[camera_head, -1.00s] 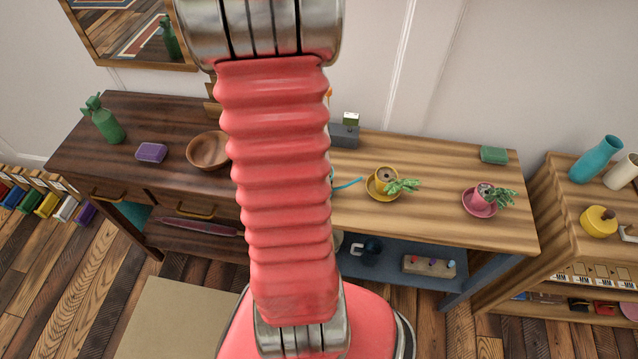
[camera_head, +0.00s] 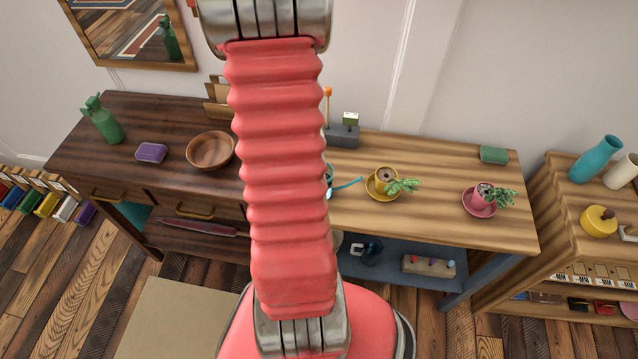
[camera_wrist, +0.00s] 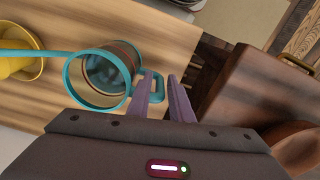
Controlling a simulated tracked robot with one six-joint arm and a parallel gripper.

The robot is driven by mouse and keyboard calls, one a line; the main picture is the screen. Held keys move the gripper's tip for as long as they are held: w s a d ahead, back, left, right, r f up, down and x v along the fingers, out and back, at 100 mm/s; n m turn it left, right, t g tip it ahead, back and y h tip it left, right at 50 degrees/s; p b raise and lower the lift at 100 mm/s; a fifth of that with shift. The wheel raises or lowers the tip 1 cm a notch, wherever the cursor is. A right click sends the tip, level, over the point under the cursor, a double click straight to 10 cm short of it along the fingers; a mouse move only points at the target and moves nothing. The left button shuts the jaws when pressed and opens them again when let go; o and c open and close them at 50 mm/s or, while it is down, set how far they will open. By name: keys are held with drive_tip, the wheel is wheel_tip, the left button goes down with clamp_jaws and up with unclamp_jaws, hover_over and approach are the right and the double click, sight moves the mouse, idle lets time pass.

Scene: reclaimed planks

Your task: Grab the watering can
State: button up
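The watering can (camera_wrist: 110,72) has a clear body with a teal rim, a teal spout pointing left and a teal loop handle on its right, in the wrist view. In the head view my arm hides most of it; its teal spout (camera_head: 346,187) shows just right of the arm, on the light wooden table. My gripper (camera_wrist: 161,77) is at the handle, its two purple fingers apart. The outer bar of the handle appears between the fingers; I cannot tell if either touches it. The gripper is out of sight in the head view.
A yellow pot on its saucer (camera_head: 371,195) stands right of the can, near the spout. A pink potted plant (camera_head: 484,195) is farther right. A wooden bowl (camera_head: 211,165) sits on the dark table to the left. A grey block (camera_head: 342,140) stands behind.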

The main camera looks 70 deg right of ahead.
drive_tip(key=shift+f, duration=0.45)
clamp_jaws()
idle(0.6)
